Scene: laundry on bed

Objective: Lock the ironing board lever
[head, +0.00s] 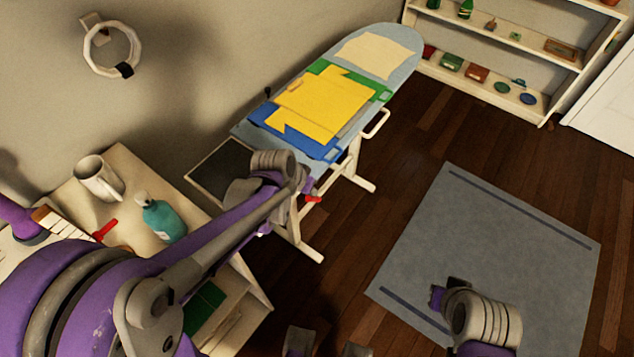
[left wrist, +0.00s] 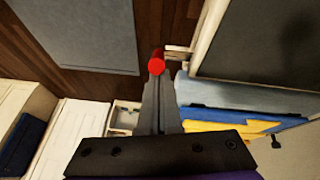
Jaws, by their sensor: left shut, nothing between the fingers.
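The ironing board (head: 240,133) stands against the wall with its legs spread. Its red lever (head: 313,198) sticks out under the near end, beside the legs. The lever's round red end (left wrist: 156,66) shows in the left wrist view, just past my fingertips. My left gripper (head: 308,186) reaches to the near end of the board, at the lever. In the wrist view its fingers (left wrist: 158,85) are together with nothing between them; I cannot tell whether they touch the lever. My right gripper (head: 447,292) hangs over the grey rug, away from the board; its opening is unclear.
Yellow, blue and green folded pieces (head: 325,100) and a cream cloth (head: 377,56) lie on the board. A side table (head: 130,165) at left bears a white mug (head: 98,178) and a teal bottle (head: 163,221). Shelves (head: 490,82) stand behind. The rug (head: 500,230) is clear.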

